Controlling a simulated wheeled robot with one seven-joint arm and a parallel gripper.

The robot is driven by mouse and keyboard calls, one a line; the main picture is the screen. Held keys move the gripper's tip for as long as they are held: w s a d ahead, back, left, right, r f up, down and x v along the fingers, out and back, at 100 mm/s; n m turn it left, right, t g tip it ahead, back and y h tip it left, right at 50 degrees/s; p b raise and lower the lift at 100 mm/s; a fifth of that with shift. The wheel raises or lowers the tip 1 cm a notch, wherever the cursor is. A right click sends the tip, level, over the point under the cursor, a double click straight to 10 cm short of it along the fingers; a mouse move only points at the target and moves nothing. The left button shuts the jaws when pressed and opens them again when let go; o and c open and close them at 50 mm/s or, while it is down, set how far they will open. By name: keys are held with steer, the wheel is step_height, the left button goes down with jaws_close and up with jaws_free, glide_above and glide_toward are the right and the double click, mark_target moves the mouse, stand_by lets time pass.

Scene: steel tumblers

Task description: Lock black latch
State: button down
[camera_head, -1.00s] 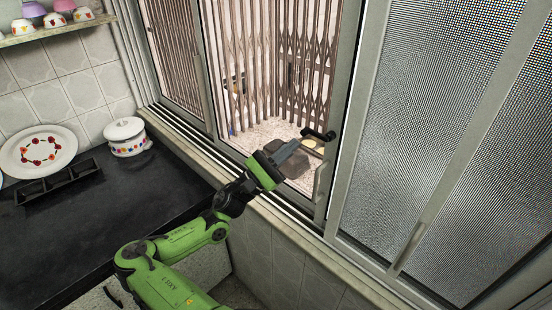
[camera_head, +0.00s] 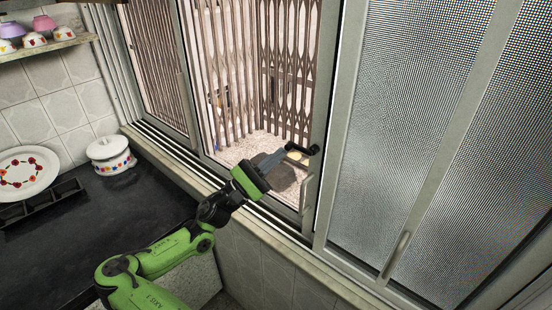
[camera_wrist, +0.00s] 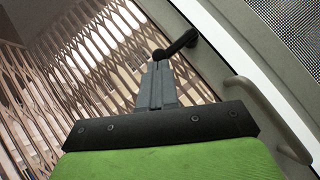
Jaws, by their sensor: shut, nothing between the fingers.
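The black latch (camera_head: 302,149) is a short dark lever on the grey frame of the sliding window. In the wrist view the latch (camera_wrist: 178,44) reaches from its round base on the frame down and left to a knob. My gripper (camera_head: 282,153) is shut and empty, its grey fingers pointing up toward the latch. In the wrist view the tips of my gripper (camera_wrist: 161,64) are right at the knob end of the latch. I cannot tell whether they touch.
A pale handle (camera_wrist: 267,118) stands out from the frame below the latch, right of my fingers. A folding metal grille (camera_head: 255,70) is behind the window. A lidded white pot (camera_head: 111,155) and a flowered plate (camera_head: 24,174) are on the dark counter (camera_head: 110,215) at left.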

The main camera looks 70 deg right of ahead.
steer(key=shift+r+m+g+y, duration=0.25)
steer(key=shift+m+g+y, duration=0.05)
steer(key=shift+m+y, duration=0.35)
step_height(320, 180, up, 9)
steer(key=s+a+m+t+y+p, duration=0.1)
steer(key=m+t+y+p, duration=0.5)
steer(key=m, duration=0.9)
steer(key=s+y+p, duration=0.1)
steer(key=y, duration=0.1)
steer(key=shift+s+f+y, duration=0.2)
steer(key=shift+s+y, duration=0.05)
steer(key=shift+y, duration=0.1)
steer(key=shift+m+p, duration=0.25)
steer(key=shift+p, duration=0.1)
